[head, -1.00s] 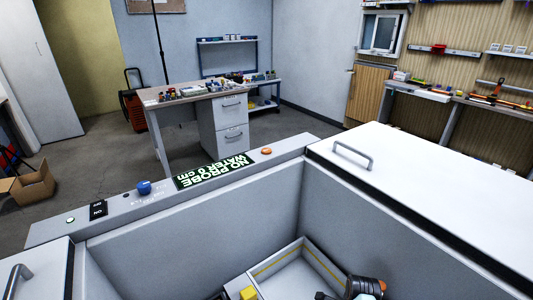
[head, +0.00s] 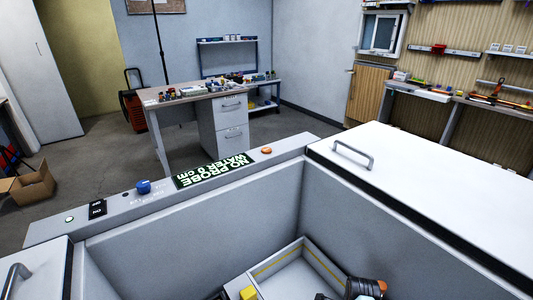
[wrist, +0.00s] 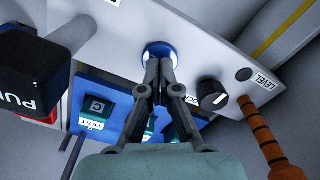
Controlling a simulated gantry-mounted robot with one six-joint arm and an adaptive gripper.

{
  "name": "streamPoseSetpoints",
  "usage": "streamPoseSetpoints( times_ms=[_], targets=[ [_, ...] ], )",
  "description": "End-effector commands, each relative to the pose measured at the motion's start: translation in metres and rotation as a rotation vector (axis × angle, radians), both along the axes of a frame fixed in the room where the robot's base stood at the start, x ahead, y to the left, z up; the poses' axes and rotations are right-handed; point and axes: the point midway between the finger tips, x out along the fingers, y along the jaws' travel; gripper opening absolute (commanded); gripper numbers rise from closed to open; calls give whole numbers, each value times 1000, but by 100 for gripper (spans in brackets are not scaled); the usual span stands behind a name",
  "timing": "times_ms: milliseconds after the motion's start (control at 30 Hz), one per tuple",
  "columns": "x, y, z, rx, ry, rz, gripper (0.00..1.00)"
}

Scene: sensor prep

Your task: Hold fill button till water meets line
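In the head view a yellow line (head: 322,261) runs along the inner walls of a pale tank (head: 280,277). No water surface can be made out in it. The display (head: 214,170) reads "NO PROBE" and "WATER 0 cm".
A black knob (wrist: 211,93) and a "LEVEL" label (wrist: 265,80) are right of the button. A banded orange rod (wrist: 268,130) stands at right. A black block with lettering (wrist: 30,72) is at left, and a blue rack (wrist: 98,112) lies below the panel.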

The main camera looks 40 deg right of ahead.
Motion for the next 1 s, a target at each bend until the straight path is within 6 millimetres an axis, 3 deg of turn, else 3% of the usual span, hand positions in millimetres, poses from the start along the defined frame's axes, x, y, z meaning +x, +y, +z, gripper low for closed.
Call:
streamPoseSetpoints(
  times_ms=[1000],
  targets=[
    [0, 0, -16, 0, 0, 0, 0]
  ],
)
